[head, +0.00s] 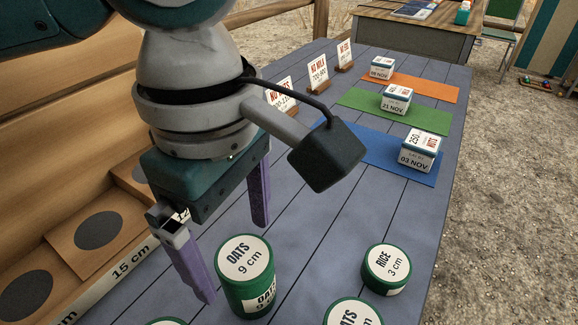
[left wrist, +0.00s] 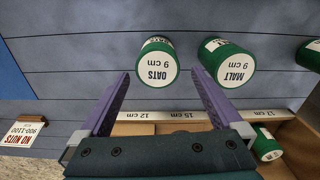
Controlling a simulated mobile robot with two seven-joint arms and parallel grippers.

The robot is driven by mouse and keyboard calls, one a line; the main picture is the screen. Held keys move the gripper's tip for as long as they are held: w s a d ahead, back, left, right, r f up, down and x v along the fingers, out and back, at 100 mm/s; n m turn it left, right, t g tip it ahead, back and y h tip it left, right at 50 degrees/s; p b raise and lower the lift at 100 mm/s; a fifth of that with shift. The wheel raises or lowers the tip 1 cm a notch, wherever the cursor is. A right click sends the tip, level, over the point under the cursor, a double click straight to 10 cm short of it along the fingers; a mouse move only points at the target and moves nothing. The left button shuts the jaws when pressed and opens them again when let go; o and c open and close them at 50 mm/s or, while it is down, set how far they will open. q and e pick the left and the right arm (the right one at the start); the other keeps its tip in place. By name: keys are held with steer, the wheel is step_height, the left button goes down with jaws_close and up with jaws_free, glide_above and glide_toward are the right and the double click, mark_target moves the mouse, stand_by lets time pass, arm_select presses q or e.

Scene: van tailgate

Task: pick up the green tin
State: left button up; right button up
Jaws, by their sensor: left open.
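Several green tins with white labelled lids stand on the blue-grey plank table. A tall tin marked OATS 9 cm (head: 247,277) is nearest my left gripper (head: 233,260). In the left wrist view this OATS tin (left wrist: 157,65) appears between and just beyond the purple fingertips, and a MALT 9 cm tin (left wrist: 228,64) is to its right. My left gripper is open and empty. My right gripper is out of view.
Small dated boxes (head: 420,150) stand on blue, green and orange mats. Sign cards (head: 317,75) stand at the back.

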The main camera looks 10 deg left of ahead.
arm_select(q)
steer(key=f+b, duration=0.1)
steer(key=f, duration=0.3)
steer(key=f+b, duration=0.1)
steer(key=f, duration=0.2)
steer(key=shift+d+f+b, duration=0.1)
steer(key=shift+d+b, duration=0.2)
steer(key=shift+b, duration=0.05)
steer(key=shift+c, duration=0.2)
steer(key=c, duration=1.5)
steer(key=shift+o, duration=0.2)
steer(key=shift+r, duration=0.2)
